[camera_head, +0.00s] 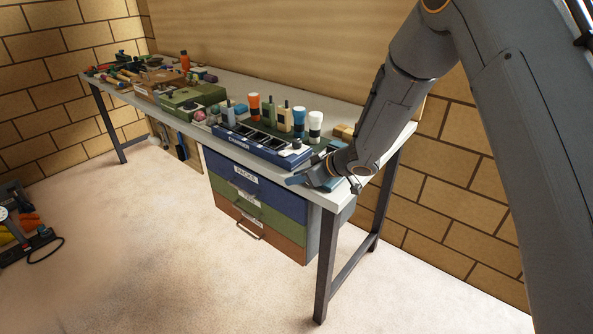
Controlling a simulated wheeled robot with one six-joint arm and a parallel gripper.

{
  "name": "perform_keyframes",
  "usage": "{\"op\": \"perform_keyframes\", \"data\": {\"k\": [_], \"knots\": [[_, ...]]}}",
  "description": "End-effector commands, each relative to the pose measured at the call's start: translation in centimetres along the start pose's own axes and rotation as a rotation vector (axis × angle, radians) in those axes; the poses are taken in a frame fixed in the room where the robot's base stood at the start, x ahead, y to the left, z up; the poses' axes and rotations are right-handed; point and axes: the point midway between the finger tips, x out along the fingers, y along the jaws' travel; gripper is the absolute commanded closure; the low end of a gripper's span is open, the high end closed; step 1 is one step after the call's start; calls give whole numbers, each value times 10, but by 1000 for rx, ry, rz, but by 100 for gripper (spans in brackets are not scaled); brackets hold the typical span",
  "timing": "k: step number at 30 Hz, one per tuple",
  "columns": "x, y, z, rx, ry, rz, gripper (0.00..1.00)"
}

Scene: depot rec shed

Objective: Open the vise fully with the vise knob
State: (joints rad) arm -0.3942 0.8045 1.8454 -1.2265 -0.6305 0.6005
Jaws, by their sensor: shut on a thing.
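The vise (297,180) shows as small blue parts at the front right corner of the workbench, largely covered by my wrist. My gripper (318,180) is down at this corner, against the vise, at the bench's front edge. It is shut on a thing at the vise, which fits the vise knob. The knob itself is hidden by my gripper and wrist, and its turn angle cannot be made out. How far the vise jaws stand apart cannot be seen either.
Drawers (255,190) hang below. A bench leg (325,265) stands under the corner. The floor in front is clear; tools lie far left.

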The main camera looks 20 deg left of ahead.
Motion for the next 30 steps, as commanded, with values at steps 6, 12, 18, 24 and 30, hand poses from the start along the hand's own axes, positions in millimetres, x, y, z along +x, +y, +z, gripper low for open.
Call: {"op": "perform_keyframes", "data": {"k": [6, 12, 18, 24, 30], "knots": [[0, 0, 0, 0, -24, 0, 98], [1, 0, 1, 0, -27, 0, 98], [1, 0, 1, 0, -27, 0, 74], [1, 0, 1, 0, -27, 0, 57], [0, 0, 1, 0, -27, 0, 57]]}}
